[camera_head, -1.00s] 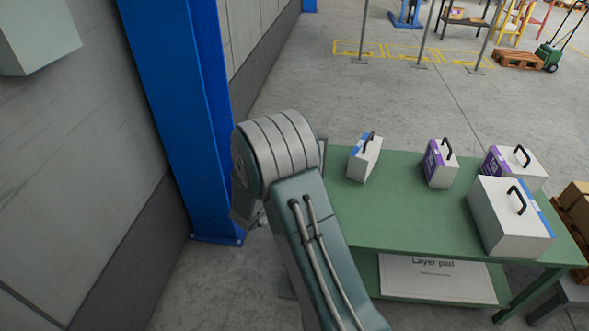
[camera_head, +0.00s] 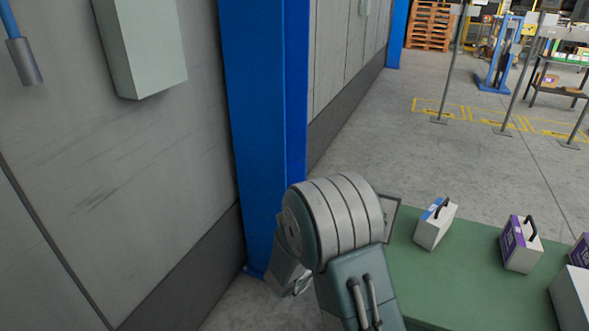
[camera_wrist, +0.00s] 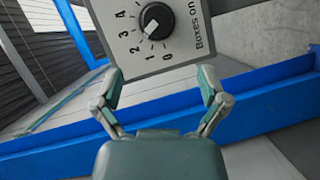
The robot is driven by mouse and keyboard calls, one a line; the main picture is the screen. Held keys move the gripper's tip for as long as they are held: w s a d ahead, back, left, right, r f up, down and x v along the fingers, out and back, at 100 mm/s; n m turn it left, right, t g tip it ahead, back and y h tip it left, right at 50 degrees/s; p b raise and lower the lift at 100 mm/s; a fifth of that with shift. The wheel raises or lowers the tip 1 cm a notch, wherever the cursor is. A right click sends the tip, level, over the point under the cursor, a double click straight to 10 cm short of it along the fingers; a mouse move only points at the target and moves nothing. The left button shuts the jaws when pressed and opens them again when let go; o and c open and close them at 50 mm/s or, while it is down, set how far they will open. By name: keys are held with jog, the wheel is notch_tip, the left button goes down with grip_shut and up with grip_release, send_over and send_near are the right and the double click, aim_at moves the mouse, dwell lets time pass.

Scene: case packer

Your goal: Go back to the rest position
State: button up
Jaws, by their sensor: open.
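My gripper (camera_wrist: 161,76) is open and empty in the wrist view, its two fingers spread apart. Beyond the fingertips is a grey panel (camera_wrist: 190,42) with a black dial knob (camera_wrist: 157,19) and printed numbers 0 to 4. The knob's white mark points down and left, near the 2; the exact setting is hard to tell. The fingers are apart from the knob.
A blue column (camera_head: 262,120) stands close behind my arm, with a grey wall (camera_head: 140,185) and wall box (camera_head: 140,48) to the left. A green table (camera_head: 440,280) at the right holds white cases, including a blue-labelled one (camera_head: 433,228) and a purple-labelled one (camera_head: 519,249). Open floor lies beyond.

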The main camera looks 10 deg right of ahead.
jog(key=s+a+r+m+t+y, duration=0.1)
jog(key=a+r+t+y, duration=0.1)
jog(key=a+r+y, duration=0.45)
jog(key=s+a+r+t+y, duration=0.1)
jog(key=s+a+r+y, duration=0.15)
jog(key=r+y, duration=0.55)
jog(key=s+d+r+m+g, duration=0.1)
jog(key=s+g, duration=0.2)
jog(key=s, duration=0.9)
jog(key=s+d+r+m+g, duration=0.1)
jog(key=s+m+g, duration=0.1)
jog(key=s, duration=1)
jog(key=shift+s+r+g+h, duration=0.35)
jog(key=shift+s+r+g, duration=0.05)
jog(key=shift+g, duration=0.3)
